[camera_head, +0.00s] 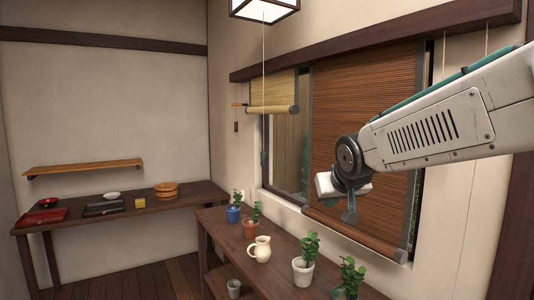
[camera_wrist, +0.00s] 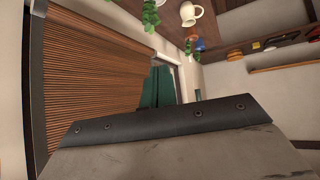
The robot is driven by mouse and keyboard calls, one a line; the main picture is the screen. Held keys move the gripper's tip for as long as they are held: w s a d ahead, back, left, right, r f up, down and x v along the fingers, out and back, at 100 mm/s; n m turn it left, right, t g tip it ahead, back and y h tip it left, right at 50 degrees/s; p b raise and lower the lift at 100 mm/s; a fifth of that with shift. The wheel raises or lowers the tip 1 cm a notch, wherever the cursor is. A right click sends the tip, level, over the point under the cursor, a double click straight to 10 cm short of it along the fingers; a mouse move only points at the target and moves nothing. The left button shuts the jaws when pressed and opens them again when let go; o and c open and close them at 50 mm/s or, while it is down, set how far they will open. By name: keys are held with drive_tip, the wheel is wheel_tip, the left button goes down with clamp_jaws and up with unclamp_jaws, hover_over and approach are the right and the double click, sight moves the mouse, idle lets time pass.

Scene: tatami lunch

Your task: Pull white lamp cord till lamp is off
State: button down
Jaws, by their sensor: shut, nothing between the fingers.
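The ceiling lamp (camera_head: 265,8) hangs at the top edge of the head view, dark-framed with bright, pale panels; its upper part is cut off. A thin pale cord (camera_head: 263,70) hangs straight down from it, with a small dark greenish end piece (camera_head: 264,158) in front of the window. My gripper (camera_head: 350,214) is right of the cord and apart from it, in front of the brown blind (camera_head: 365,120). Its dark teal fingers (camera_wrist: 157,87) are together and empty in the wrist view. The lamp and its cord cannot be made out there.
Potted plants (camera_head: 306,262) and a cream pitcher (camera_head: 259,249) stand on the wooden bench (camera_head: 220,226) below the window. A short yellow blind (camera_head: 272,90) hangs behind the lamp cord. Thin blind cords (camera_head: 487,40) hang at right. A side table (camera_head: 70,218) holds dishes.

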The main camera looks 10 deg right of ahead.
drive_tip(key=w+a+r+n+t+y, duration=0.1)
drive_tip(key=w+r+t+y, duration=0.1)
drive_tip(key=w, duration=0.9)
drive_tip(key=w+r+n+t+y, duration=0.2)
drive_tip(key=w+t, duration=0.3)
drive_tip(key=w, duration=0.6)
drive_tip(key=w+a+r+n+t+y, duration=0.1)
drive_tip(key=w+t+y, duration=0.3)
drive_tip(key=w, duration=0.7)
drive_tip(key=shift+w+a+r+n, duration=0.3)
drive_tip(key=shift+w+r, duration=0.05)
drive_tip(key=shift+r, duration=0.25)
wheel_tip(320, 180, up, 3)
hover_over(264, 159)
drive_tip(key=s, duration=0.1)
drive_tip(key=shift+s+d+f, duration=0.1)
drive_tip(key=shift+d+f, duration=0.15)
drive_tip(key=shift+f, duration=0.7)
drive_tip(key=shift+d+f, duration=0.25)
drive_tip(key=shift+f, duration=0.65)
